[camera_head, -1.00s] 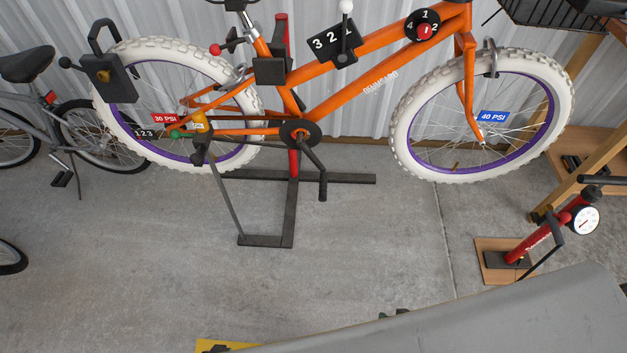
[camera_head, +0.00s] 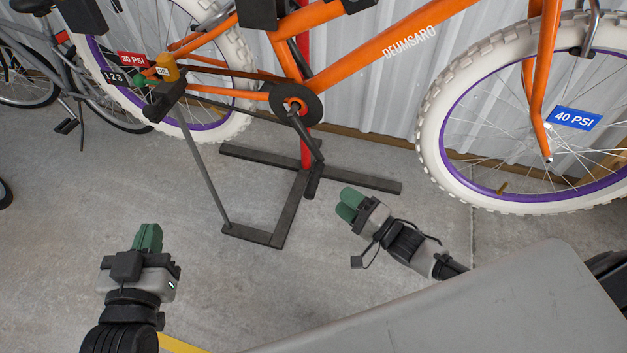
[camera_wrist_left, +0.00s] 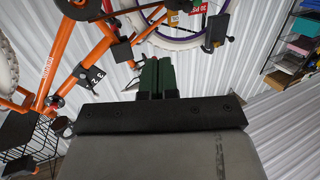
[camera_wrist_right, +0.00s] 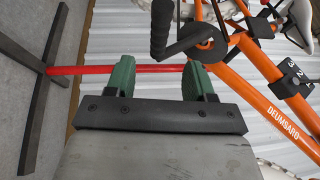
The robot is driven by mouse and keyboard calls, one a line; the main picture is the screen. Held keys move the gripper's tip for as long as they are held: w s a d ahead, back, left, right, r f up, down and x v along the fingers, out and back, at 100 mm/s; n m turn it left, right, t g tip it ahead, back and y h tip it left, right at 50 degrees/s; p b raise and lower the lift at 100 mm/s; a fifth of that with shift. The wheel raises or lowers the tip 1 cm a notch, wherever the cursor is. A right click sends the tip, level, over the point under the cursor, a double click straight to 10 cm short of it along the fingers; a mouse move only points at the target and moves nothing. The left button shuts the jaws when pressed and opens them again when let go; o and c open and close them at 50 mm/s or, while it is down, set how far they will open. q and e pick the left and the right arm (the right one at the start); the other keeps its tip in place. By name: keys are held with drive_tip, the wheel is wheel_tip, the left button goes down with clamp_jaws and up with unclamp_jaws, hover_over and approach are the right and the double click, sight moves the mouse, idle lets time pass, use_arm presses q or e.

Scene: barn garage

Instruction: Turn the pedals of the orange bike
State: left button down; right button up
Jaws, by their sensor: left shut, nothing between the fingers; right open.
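The orange bike (camera_head: 345,82) hangs on a stand against the corrugated wall in the head view. Its black chainring (camera_head: 296,103) has a crank arm slanting down to a black pedal (camera_head: 312,181). My right gripper (camera_head: 349,203) is open and empty, just right of and below that pedal, apart from it. In the right wrist view the pedal (camera_wrist_right: 161,28) and crank show beyond the fingertips, between and above the open green fingers. My left gripper (camera_head: 148,236) is shut and empty, low at the left over the floor, well away from the bike. The far-side pedal is hidden.
The stand's red post (camera_head: 306,150) and dark floor bars (camera_head: 355,179) are beneath the chainring. A grey bike (camera_head: 28,65) stands at left.

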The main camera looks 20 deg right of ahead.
sight(314, 180)
drive_tip(key=b+x, duration=0.2)
drive_tip(key=x, duration=0.6)
drive_tip(key=shift+w+a+f, duration=0.1)
drive_tip(key=shift+a+f, duration=0.05)
use_arm(q)
wheel_tip(314, 180, up, 7)
drive_tip(key=s+t+h, duration=0.1)
drive_tip(key=t+h, duration=0.1)
drive_tip(key=t, duration=0.4)
drive_tip(key=shift+d+t, duration=0.3)
drive_tip(key=shift+d, duration=0.15)
use_arm(e)
drive_tip(key=shift+x, duration=0.75)
use_arm(q)
drive_tip(key=shift+r, duration=0.1)
